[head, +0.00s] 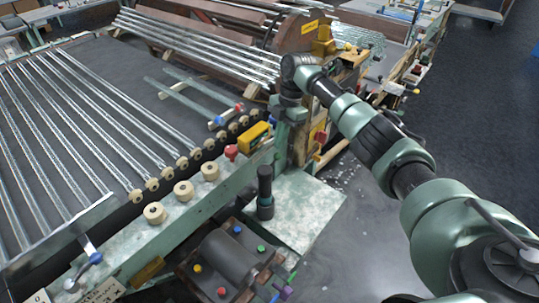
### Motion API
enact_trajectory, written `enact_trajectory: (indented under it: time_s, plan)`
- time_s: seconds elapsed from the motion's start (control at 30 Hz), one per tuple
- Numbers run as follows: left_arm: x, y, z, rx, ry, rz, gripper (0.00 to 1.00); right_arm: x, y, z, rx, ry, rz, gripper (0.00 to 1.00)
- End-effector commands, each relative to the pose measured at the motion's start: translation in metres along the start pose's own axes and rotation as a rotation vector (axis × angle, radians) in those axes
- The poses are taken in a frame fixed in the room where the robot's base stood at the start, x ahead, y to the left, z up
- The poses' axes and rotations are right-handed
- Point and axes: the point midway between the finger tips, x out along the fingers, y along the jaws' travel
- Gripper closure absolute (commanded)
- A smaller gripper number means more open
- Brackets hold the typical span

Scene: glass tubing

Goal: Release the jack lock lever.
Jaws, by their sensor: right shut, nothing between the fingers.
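My right arm reaches in from the right edge. Its wrist bends down at the far end of the green bench, and my right gripper (285,108) is there, small and partly hidden by the wrist. It is shut and empty, close to the bench corner by the yellow block. I cannot tell whether it touches anything. I cannot single out the jack lock lever for sure. A lever with a blue knob (96,257) sits on the bench's near-left side. Small levers with a red knob (240,107) and a blue knob (218,120) are beside the rollers. My left gripper is not in view.
Glass tubes (90,120) lie across the bench, with a row of wooden rollers (184,190) along its edge. A yellow box (255,137) and a red knob (231,152) are near the gripper. A dark cylinder (265,190) stands on a pale plate (310,205). Floor is clear at upper right.

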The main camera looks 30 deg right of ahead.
Motion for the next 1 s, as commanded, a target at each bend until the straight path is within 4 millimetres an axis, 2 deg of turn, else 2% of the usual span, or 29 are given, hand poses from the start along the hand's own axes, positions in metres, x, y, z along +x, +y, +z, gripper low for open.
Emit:
enact_trajectory:
  time_s: [0.2,0.33,1.0]
  plan:
    - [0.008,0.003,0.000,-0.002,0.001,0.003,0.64,-0.034,0.002,-0.010,-0.012,0.010,0.001,1.00]
    - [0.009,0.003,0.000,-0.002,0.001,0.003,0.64,-0.044,0.002,-0.013,-0.013,0.013,-0.002,1.00]
    - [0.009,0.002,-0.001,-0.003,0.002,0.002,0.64,-0.047,0.002,-0.015,-0.015,0.016,-0.005,1.00]
